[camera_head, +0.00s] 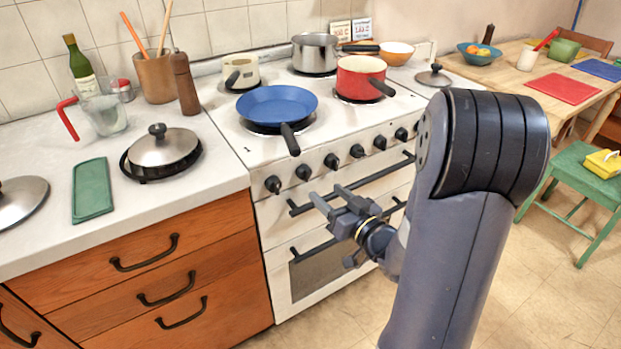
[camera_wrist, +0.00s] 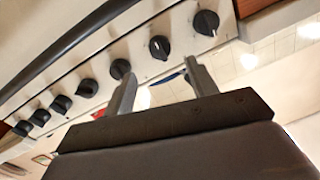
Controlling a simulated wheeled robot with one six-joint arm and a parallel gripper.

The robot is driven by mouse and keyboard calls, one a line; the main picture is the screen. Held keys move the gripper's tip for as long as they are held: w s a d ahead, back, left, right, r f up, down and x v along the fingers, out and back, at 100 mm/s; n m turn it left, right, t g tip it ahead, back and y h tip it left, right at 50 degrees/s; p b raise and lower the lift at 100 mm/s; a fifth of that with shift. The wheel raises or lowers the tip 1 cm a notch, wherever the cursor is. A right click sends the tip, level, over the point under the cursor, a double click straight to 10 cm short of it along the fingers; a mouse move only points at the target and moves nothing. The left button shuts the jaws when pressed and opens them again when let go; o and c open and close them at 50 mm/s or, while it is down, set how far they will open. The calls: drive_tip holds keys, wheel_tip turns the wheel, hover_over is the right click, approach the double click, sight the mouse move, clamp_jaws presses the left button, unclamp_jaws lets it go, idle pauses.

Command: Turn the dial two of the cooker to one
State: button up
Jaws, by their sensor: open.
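The white cooker (camera_head: 262,215) has a row of black dials along its front. The second dial from the left (camera_head: 303,172) also shows in the wrist view (camera_wrist: 159,47), as the second from the right there, with a pale mark on its face. I cannot read its setting. The leftmost dial (camera_head: 273,184) is beside it, and the third dial (camera_head: 331,161) is on its other side. My gripper (camera_head: 326,193) is open and empty in front of the panel, a little below the dials. In the wrist view its fingers (camera_wrist: 160,72) are spread either side of the second dial's line, apart from it.
A black oven handle (camera_head: 352,184) runs below the dials, close to my gripper. A blue pan (camera_head: 277,105) sits on the hob, its handle reaching over the front edge. Wooden drawers (camera_head: 150,265) stand left of the cooker. The floor in front is clear.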

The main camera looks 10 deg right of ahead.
sight(309, 177)
drive_tip(key=x, duration=0.7)
drive_tip(key=shift+w+a, duration=0.1)
drive_tip(key=shift+w, duration=0.25)
drive_tip(key=shift+c, duration=0.2)
drive_tip(key=c, duration=0.9)
drive_tip(key=shift+c, duration=0.2)
